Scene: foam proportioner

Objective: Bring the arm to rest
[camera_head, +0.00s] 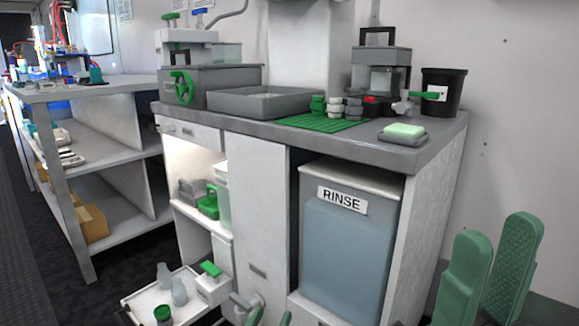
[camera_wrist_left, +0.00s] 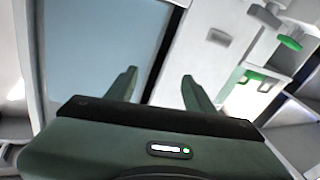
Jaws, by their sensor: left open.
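My left gripper (camera_head: 270,317) shows only as two green fingertips at the bottom edge of the head view, in front of the lower cabinet. In the left wrist view my left gripper (camera_wrist_left: 159,75) is open, with nothing between its fingers. The blue rinse tank (camera_wrist_left: 100,45) and the pale cabinet front lie beyond the fingers there. My right gripper (camera_head: 490,265) stands at the lower right of the head view, its two green fingers upright and apart with nothing between them. Most of both arms is out of view.
The RINSE tank (camera_head: 348,245) sits in the cabinet's right bay. A pulled-out tray (camera_head: 180,297) holds bottles at the lower left. A handle or valve (camera_head: 245,303) sticks out low. The counter (camera_head: 345,143) carries a basin, green mat, sponge and black bucket (camera_head: 442,92).

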